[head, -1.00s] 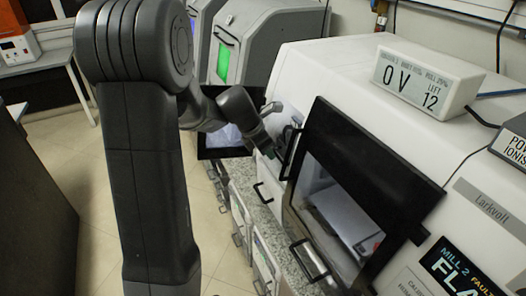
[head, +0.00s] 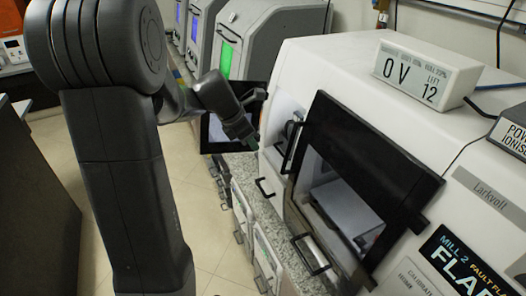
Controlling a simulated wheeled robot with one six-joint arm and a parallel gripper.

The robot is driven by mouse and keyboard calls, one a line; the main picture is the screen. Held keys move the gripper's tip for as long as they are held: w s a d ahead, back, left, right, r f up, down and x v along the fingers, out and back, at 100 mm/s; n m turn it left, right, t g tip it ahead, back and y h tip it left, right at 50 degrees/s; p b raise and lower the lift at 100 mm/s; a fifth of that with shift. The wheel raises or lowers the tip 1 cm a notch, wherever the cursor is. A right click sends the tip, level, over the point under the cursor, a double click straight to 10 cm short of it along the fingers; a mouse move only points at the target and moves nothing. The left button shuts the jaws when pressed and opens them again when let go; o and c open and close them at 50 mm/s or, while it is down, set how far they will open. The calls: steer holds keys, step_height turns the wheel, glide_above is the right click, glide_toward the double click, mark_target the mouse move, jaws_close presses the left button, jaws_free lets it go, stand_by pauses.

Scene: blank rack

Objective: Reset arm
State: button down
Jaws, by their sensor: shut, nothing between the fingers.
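My gripper (head: 250,141) is in the middle of the head view, at the end of my dark grey arm. It is shut and empty. It hangs above the floor side of the counter, just left of the white machine (head: 380,80). It is close to the machine's left face but looks apart from it. My arm's large upper link fills the left of the view and hides part of the floor and the back of the room.
A display box (head: 425,72) reading "0 V" and "12" stands on the machine. Grey machines with a green-lit panel (head: 226,60) stand behind. A dark panel or screen (head: 213,133) is behind my gripper. A speckled counter (head: 243,170) has drawers with black handles below. Tiled floor (head: 212,250) is open.

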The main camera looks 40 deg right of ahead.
steer(key=v, duration=0.5)
steer(key=shift+w+a+r, duration=0.1)
steer(key=shift+r, duration=0.05)
steer(key=d+f, duration=0.2)
steer(key=s+d+f, duration=0.1)
steer(key=d+f, duration=0.2)
steer(key=d+f+p, duration=0.1)
steer(key=d+f, duration=0.2)
steer(key=shift+s+d+f, duration=0.15)
steer(key=shift+s+f, duration=0.05)
steer(key=shift+s, duration=0.2)
steer(key=shift+r, duration=0.1)
